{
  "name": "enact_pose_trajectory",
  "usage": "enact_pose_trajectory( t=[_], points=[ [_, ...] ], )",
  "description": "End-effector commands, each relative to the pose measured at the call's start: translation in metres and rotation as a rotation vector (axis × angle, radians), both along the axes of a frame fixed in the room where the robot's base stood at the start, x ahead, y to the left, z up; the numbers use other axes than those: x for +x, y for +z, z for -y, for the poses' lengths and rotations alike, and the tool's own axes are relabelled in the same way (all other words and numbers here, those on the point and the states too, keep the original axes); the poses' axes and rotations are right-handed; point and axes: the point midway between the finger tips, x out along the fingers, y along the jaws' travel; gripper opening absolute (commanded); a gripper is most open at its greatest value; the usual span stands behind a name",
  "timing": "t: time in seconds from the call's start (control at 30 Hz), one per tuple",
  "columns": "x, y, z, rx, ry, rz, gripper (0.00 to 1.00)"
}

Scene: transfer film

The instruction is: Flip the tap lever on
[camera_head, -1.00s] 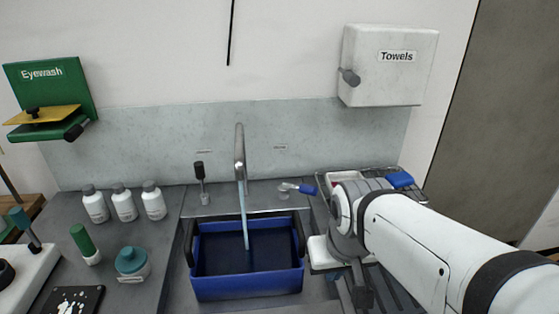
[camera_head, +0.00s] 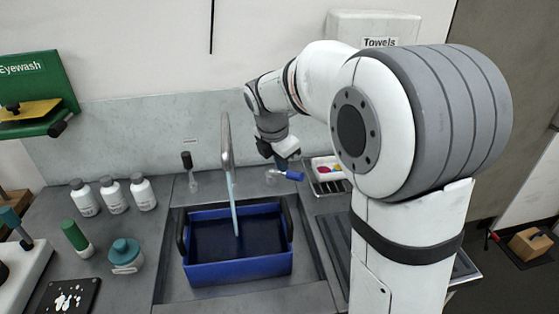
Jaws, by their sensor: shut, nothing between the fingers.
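The tap spout (camera_head: 226,145) is a tall grey gooseneck behind the blue tub. A pale blue streak like water (camera_head: 234,205) hangs from it into the tub. A lever with a blue handle (camera_head: 291,175) sits right of the spout and lies roughly flat, pointing right. A lever with a black handle (camera_head: 187,161) stands upright left of the spout. My gripper (camera_head: 281,164) is shut and empty, pointing down just above the blue-handled lever. I cannot tell whether it touches the lever. My fingertips are small and partly hidden.
The blue tub (camera_head: 238,268) sits in the sink. A wire rack with a tray of coloured items (camera_head: 328,171) stands close right of the blue lever. White bottles (camera_head: 86,202), a teal-lidded jar (camera_head: 126,258) and a green-capped bottle (camera_head: 77,240) stand left. The towel box (camera_head: 345,27) hangs behind my arm.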

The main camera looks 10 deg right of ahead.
Motion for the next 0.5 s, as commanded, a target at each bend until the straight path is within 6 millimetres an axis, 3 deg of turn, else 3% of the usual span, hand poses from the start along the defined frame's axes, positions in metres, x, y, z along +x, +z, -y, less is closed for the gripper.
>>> enact_pose_trajectory(
  t=[0.1,0.2,0.37,0.5],
  points=[
    [0.021,-0.003,-0.008,-0.054,0.170,-0.034,0.00],
    [0.029,-0.005,-0.011,-0.076,0.245,-0.049,0.00],
    [0.034,-0.018,-0.009,-0.086,0.274,-0.057,0.00],
    [0.038,-0.042,-0.004,-0.085,0.271,-0.059,0.00]
  ],
)
